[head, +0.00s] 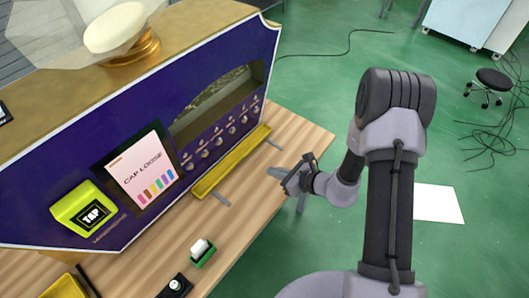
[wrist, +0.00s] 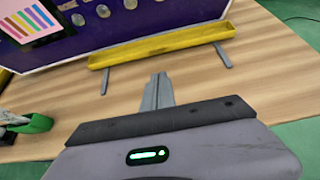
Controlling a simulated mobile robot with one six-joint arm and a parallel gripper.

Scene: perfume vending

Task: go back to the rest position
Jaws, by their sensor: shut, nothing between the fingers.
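My gripper (head: 279,174) is shut and empty. In the head view it hangs over the right edge of the wooden table, to the right of the yellow tray (head: 210,179), and does not touch it. In the wrist view my gripper (wrist: 158,84) points at the bare wood in front of the yellow tray (wrist: 165,46). The purple vending machine (head: 222,130) stands behind the tray. Its screen (head: 142,168) reads "CAP LOOSE" above a row of coloured bars.
A yellow-green TAP unit (head: 84,206) is on the machine's front. A green holder (head: 203,258) with a white item and a small black object (head: 175,286) are on the table's near part. The wood around my gripper is clear.

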